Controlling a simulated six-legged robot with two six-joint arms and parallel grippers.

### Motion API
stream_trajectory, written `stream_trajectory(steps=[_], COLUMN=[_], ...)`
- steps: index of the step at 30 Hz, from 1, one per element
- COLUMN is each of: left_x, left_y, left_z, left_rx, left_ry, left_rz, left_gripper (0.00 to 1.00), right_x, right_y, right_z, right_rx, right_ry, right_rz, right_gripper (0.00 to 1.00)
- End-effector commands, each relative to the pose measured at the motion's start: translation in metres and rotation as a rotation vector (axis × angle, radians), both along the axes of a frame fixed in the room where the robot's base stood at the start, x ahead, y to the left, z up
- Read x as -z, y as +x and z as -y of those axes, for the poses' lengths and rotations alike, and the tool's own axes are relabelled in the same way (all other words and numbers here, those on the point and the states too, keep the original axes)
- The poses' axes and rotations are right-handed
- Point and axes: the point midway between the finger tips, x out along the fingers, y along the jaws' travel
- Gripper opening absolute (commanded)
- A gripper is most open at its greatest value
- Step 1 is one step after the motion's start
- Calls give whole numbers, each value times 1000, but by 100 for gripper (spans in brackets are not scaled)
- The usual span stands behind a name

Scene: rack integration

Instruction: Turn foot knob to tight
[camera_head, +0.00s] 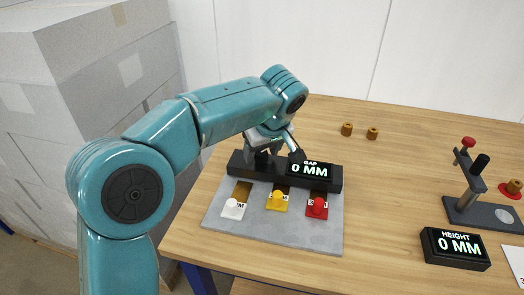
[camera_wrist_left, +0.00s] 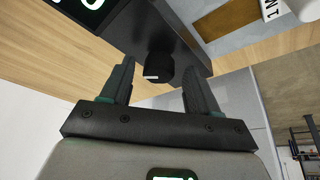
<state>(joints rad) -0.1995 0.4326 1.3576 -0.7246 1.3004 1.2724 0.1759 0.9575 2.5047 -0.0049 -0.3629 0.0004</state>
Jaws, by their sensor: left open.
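The foot knob, a round black knob with a white mark, shows in the left wrist view (camera_wrist_left: 159,68) on a black housing (camera_wrist_left: 150,28). The mark lies nearly level across the picture. My left gripper (camera_wrist_left: 157,75) is open, with one finger on each side of the knob and a visible gap to each. I cannot tell how deep the knob sits between the fingertips. In the head view my left gripper (camera_head: 272,148) is at the black bar with the GAP display (camera_head: 310,170), reading 0 MM. The knob is not clearly seen there. My right gripper is not in view.
A grey plate (camera_head: 275,229) carries white (camera_head: 233,207), yellow (camera_head: 277,201) and red (camera_head: 317,207) knobs before the bar. A HEIGHT display (camera_head: 456,247) and a black stand (camera_head: 468,185) are at the right. Two small brown rings (camera_head: 347,129) lie behind. The middle table is clear.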

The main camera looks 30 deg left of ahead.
Motion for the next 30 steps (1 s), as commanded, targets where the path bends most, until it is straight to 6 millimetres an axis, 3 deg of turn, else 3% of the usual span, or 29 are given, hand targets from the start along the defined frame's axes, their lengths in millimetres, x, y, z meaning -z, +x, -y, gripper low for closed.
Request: stream_trajectory(steps=[6,11,12,23,30], left_x=[1,0,0,0,0], left_y=[0,0,0,0,-1], left_z=[0,0,0,-1,-2], left_rx=[0,0,0,53,211], left_ry=[0,0,0,0,-1], left_rz=[0,0,0,1,1], left_gripper=[60,8,4,4,4], right_x=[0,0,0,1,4], right_y=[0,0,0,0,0], right_z=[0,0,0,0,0], right_rx=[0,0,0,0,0], right_ry=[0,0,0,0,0], right_rz=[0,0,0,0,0], right_gripper=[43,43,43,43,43])
